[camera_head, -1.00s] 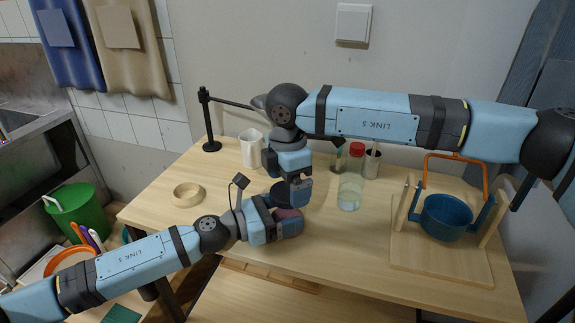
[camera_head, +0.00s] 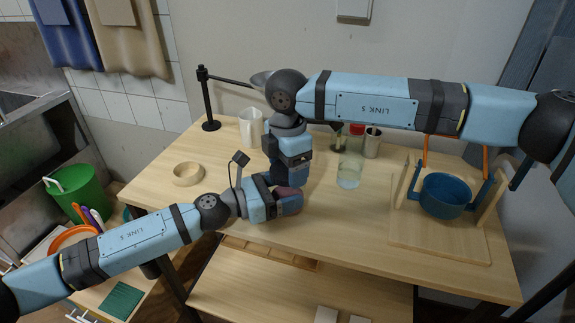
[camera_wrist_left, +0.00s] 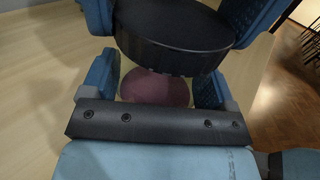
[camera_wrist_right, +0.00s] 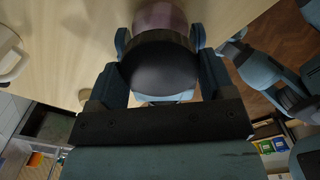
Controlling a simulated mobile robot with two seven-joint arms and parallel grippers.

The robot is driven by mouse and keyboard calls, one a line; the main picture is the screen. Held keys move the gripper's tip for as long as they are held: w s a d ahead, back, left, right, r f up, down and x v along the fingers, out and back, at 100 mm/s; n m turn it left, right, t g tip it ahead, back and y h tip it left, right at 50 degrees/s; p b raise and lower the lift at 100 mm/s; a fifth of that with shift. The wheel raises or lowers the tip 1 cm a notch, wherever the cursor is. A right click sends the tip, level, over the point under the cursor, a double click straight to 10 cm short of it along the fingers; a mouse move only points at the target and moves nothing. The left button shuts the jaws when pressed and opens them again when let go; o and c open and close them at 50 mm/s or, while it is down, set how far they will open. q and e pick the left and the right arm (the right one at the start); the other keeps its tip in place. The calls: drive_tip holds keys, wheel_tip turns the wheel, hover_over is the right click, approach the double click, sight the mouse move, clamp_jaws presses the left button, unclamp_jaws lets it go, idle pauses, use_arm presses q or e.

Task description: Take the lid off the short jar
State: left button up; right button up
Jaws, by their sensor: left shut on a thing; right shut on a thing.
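The short jar shows as a mauve body (camera_head: 288,191) near the table's front edge. It also shows in the left wrist view (camera_wrist_left: 155,88). My left gripper (camera_head: 285,203) reaches in from the left and is shut around the jar body. The dark round lid (camera_wrist_left: 170,42) is over the jar in the left wrist view, and it fills the jaws in the right wrist view (camera_wrist_right: 160,68). My right gripper (camera_head: 284,174) comes down from above and is shut on the lid. The seam is hidden, so I cannot tell whether lid and jar touch.
A glass bottle with a red cap (camera_head: 350,165) and a metal cup (camera_head: 372,142) stand to the right. The table's front edge is close.

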drive_tip(key=n, duration=0.3)
drive_tip(key=shift+n, duration=0.3)
drive_tip(key=n, duration=1)
drive_tip(key=shift+r+n, duration=0.1)
drive_tip(key=shift+n, duration=0.2)
drive_tip(key=n, duration=1)
drive_tip(key=shift+n, duration=0.4)
drive_tip(key=n, duration=1.6)
drive_tip(key=shift+s+n, duration=0.1)
drive_tip(key=shift+n, duration=0.3)
drive_tip(key=n, duration=1.1)
drive_tip(key=shift+r+n, duration=0.1)
drive_tip(key=shift+n, duration=0.2)
drive_tip(key=shift+r, duration=0.15)
